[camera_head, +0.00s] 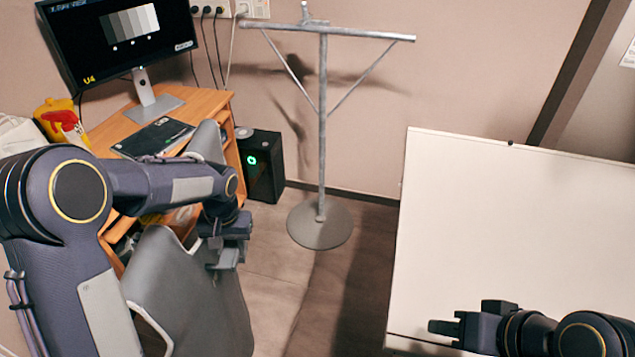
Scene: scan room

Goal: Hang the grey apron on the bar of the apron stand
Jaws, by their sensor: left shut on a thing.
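The grey apron (190,295) hangs in the lower left of the head view, partly hidden behind my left arm. A grey piece that looks like part of it (207,139) shows above the arm. My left gripper (226,255) is shut on the apron near its upper edge. The apron stand (322,130) is a grey metal T-shaped post with two slanted braces and a round base on the floor. Its bar (350,33) is bare, beyond and to the right of my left gripper. My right gripper (450,327) is at lower right, over the white table; its finger gap is unclear.
A wooden desk (205,103) with a monitor (120,35) and a laptop or tablet (153,138) stands at left. A black computer case (262,165) stands between desk and stand. A large white table (520,230) fills the right. Floor shows between apron and table.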

